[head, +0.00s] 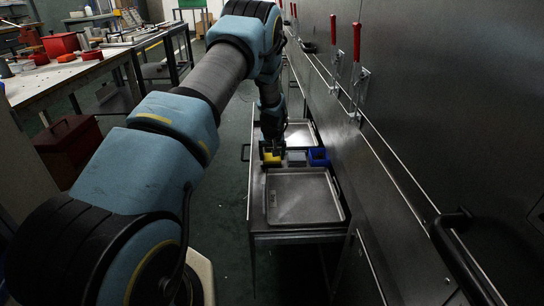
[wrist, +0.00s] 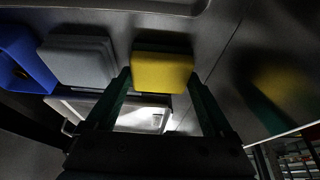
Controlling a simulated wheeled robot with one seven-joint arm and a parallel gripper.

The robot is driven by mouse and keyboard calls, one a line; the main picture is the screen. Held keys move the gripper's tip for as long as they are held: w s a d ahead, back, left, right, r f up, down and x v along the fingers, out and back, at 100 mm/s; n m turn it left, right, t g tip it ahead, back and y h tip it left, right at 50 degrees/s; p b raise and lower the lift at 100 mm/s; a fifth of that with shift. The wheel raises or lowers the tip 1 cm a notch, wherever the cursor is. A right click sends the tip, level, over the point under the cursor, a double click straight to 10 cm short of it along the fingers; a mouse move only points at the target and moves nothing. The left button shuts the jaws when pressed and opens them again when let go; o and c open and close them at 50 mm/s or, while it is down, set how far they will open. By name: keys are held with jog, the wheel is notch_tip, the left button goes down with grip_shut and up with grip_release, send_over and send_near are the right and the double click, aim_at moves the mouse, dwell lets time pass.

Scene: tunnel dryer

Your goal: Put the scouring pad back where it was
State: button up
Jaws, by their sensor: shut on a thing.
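The scouring pad (wrist: 162,72) looks like a yellow block with rounded edges in the wrist view. My gripper (wrist: 158,82) has a finger on each side of it and is shut on it. In the head view the yellow shows at the gripper (head: 271,153), over the cart between its two trays. The pad's underside is hidden, and I cannot tell whether it touches the cart. A grey block-like thing (head: 296,157) sits beside the yellow, with a blue open bin (head: 318,157) beyond it. They also show in the wrist view, grey (wrist: 77,62) and blue (wrist: 22,60).
The near metal tray (head: 303,197) on the cart is empty. A far tray (head: 300,134) lies behind the row. The dryer's dark metal wall (head: 420,110), with red-handled latches (head: 357,42), stands close on the right. A cluttered workbench (head: 60,75) is at the left.

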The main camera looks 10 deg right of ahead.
jog(key=shift+f, duration=0.15)
jog(key=o, duration=1.1)
jog(key=shift+c, duration=0.2)
jog(key=shift+r, duration=0.35)
jog(key=d+v, duration=0.1)
jog(key=v, duration=1.1)
jog(key=s+a+r+n+g, duration=0.1)
jog(key=s+a+r, duration=0.3)
jog(key=a, duration=0.4)
jog(key=s+a+r, duration=0.5)
jog(key=a, duration=0.2)
jog(key=s+a+r+g, duration=0.1)
jog(key=s+a+r, duration=0.1)
jog(key=s+a, duration=0.4)
jog(key=s+a+r+g, duration=0.1)
jog(key=s+a, duration=0.4)
jog(key=s, duration=0.8)
jog(key=shift+a+r+y+p, duration=0.3)
jog(key=shift+a+r+p, duration=0.15)
jog(key=shift+r, duration=0.25)
